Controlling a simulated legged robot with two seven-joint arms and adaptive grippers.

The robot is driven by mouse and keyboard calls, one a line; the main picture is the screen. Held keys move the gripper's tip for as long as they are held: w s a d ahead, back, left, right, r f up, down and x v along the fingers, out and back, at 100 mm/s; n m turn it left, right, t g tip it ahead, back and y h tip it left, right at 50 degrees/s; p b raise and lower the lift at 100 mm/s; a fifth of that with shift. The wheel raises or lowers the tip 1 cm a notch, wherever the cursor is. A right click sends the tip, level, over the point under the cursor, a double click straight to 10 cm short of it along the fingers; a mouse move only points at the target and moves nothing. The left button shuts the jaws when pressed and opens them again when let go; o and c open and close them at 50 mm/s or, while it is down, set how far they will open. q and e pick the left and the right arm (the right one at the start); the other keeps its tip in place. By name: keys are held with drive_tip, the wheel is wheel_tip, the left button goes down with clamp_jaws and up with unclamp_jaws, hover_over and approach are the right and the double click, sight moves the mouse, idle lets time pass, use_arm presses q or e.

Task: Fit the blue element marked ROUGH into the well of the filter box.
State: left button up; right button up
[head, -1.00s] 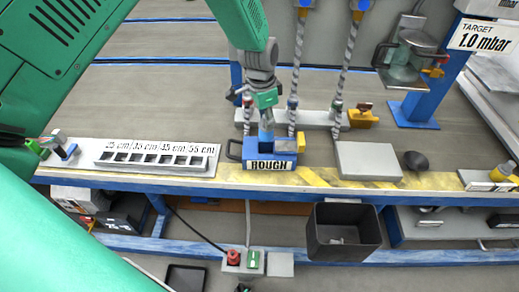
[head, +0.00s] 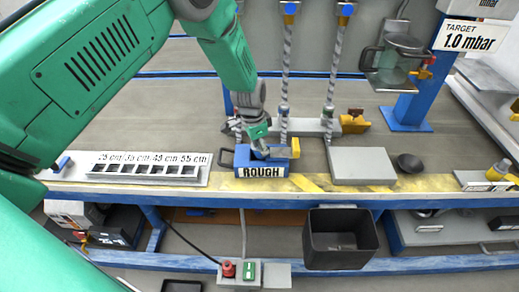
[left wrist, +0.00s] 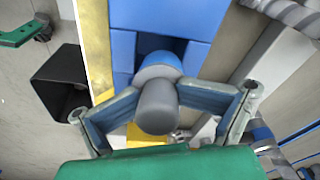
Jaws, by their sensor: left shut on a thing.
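My left gripper (head: 262,150) is at the top of the blue filter box (head: 243,158), whose front bears the label ROUGH. In the left wrist view its two fingers (left wrist: 160,98) are shut on the grey knob of the blue element (left wrist: 160,66). The element's blue body lies against the blue box (left wrist: 197,58), over or at a dark recess (left wrist: 161,43). Its lower part is hidden, so I cannot tell how deep it sits. In the head view the gripper hides the element. My right gripper is not in view.
A yellow part (head: 295,147) stands at the box's right side. A grey slab (head: 362,166) and a dark round piece (head: 409,163) lie farther right. A slotted length tray (head: 150,172) is to the left. A black bin (head: 341,238) is below the bench edge.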

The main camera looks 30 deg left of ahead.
use_arm(q)
drive_tip(key=shift+s+a+f, duration=0.3)
drive_tip(key=shift+s+f, duration=0.1)
drive_tip(key=shift+f, duration=0.05)
drive_tip(key=shift+a+r, duration=0.1)
drive_tip(key=shift+r, duration=0.5)
drive_tip(key=r+p, duration=0.1)
drive_tip(key=r, duration=0.2)
drive_tip(key=r+p, duration=0.1)
drive_tip(key=r, duration=0.3)
drive_tip(key=r+p, duration=0.1)
drive_tip(key=r, duration=0.3)
drive_tip(key=shift+s+a, duration=0.15)
drive_tip(key=shift+s, duration=0.1)
drive_tip(key=s+f+n, duration=0.4)
drive_tip(key=s+f, duration=0.9)
drive_tip(key=s, duration=0.5)
drive_tip(key=s+f+n, duration=0.1)
drive_tip(key=s+n, duration=0.2)
drive_tip(key=s, duration=1.4)
drive_tip(key=shift+d+g+y, duration=0.3)
drive_tip(key=shift+y, duration=0.1)
